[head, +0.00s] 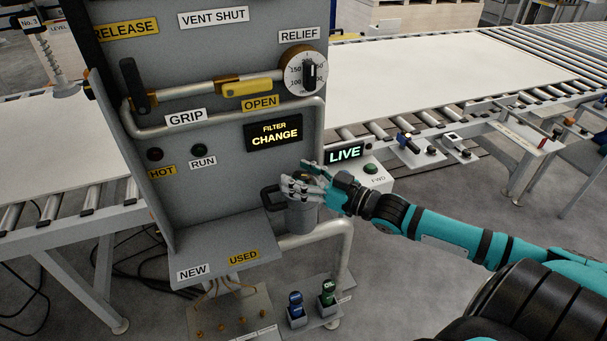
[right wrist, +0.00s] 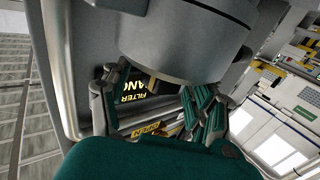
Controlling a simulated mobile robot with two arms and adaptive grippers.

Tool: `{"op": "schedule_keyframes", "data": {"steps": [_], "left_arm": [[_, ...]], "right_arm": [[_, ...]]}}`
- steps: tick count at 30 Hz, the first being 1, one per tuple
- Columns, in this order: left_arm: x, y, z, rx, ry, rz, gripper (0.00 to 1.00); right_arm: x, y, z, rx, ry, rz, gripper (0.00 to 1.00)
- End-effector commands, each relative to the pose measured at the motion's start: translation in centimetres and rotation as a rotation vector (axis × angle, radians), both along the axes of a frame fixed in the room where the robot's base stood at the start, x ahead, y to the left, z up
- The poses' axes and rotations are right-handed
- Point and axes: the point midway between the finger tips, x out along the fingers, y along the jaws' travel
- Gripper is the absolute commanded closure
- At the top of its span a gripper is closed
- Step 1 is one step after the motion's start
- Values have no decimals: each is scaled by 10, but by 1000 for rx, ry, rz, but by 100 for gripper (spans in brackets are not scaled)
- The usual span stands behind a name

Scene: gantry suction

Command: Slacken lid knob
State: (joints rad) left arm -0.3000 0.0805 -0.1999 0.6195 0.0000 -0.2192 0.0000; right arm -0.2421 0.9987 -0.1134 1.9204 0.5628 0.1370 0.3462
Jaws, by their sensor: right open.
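The grey filter canister (head: 302,218) stands at the right side of the panel, below the lit FILTER CHANGE sign (head: 274,134). My right gripper (head: 303,188) is at the top of the canister, with its fingers over the lid and hiding most of it. In the right wrist view, the large grey round body (right wrist: 190,45) fills the upper middle. The fingers of my right gripper (right wrist: 155,105) are spread apart, with a small dark knob-like piece (right wrist: 160,84) between them. I cannot tell whether they touch it. My left gripper is not in view.
A black handle (head: 270,197) is left of the canister. A LIVE display and FWD button box (head: 371,178) stand close to the right. A pipe (head: 318,238) runs below. NEW and USED labels mark the shelf (head: 220,250). Blue (head: 295,306) and green (head: 327,292) bottles stand lower down.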

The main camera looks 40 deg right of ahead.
Motion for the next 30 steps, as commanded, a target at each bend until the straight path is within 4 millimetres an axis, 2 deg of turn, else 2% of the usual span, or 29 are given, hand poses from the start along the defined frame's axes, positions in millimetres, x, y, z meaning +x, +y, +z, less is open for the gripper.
{"op": "schedule_keyframes", "data": {"steps": [8, 30], "left_arm": [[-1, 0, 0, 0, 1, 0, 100], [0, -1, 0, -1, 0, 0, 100]], "right_arm": [[-16, -7, -1, 1, 4, 0, 39], [-101, -43, -2, 0, 3, -2, 39]]}}
